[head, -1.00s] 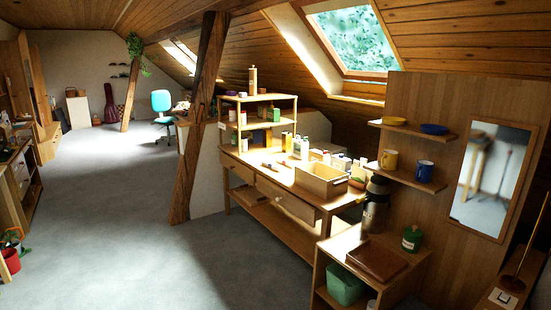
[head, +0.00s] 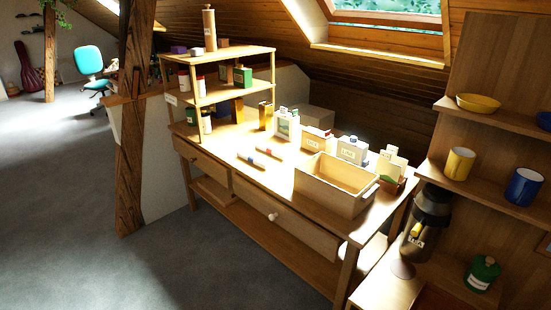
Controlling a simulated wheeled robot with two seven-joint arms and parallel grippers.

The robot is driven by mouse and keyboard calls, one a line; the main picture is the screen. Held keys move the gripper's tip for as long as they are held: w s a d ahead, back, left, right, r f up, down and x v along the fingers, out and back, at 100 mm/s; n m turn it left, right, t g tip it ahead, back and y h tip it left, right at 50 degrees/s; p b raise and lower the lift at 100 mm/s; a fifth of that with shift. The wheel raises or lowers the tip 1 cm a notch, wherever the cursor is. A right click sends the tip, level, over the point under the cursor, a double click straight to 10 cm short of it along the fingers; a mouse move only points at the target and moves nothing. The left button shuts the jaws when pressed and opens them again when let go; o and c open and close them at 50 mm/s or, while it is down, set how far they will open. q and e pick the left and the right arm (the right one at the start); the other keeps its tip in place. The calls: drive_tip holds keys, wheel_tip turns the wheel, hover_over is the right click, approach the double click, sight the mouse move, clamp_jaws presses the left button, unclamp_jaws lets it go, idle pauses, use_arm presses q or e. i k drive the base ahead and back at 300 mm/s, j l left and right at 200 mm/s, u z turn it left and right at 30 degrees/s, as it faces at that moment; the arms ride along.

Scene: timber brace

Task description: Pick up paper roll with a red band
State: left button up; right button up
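Two small pale rolls lie on the wooden workbench (head: 230,180), in front of the bottles and left of the open wooden box. The farther roll (head: 269,153) seems to carry a reddish band. The nearer roll (head: 251,163) has a darker band whose colour I cannot make out clearly. Both are small in the head view. Neither of my grippers shows in the head view.
An open wooden box (head: 322,198) stands at the bench's right front. Cartons and bottles (head: 286,124) line the back. A small shelf unit (head: 225,92) stands on the left end. A timber post (head: 130,150) rises left of the bench; grey floor (head: 75,215) is clear there.

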sight(271, 150)
drive_tip(key=i+j+z, duration=0.2)
drive_tip(key=i+j, duration=0.95)
drive_tip(key=i, duration=0.15)
drive_tip(key=i+j+z, duration=0.25)
drive_tip(key=i+j, duration=0.95)
drive_tip(key=j, duration=0.15)
drive_tip(key=i+j+z, duration=0.1)
drive_tip(key=i+j, duration=0.55)
drive_tip(key=i, duration=0.15)
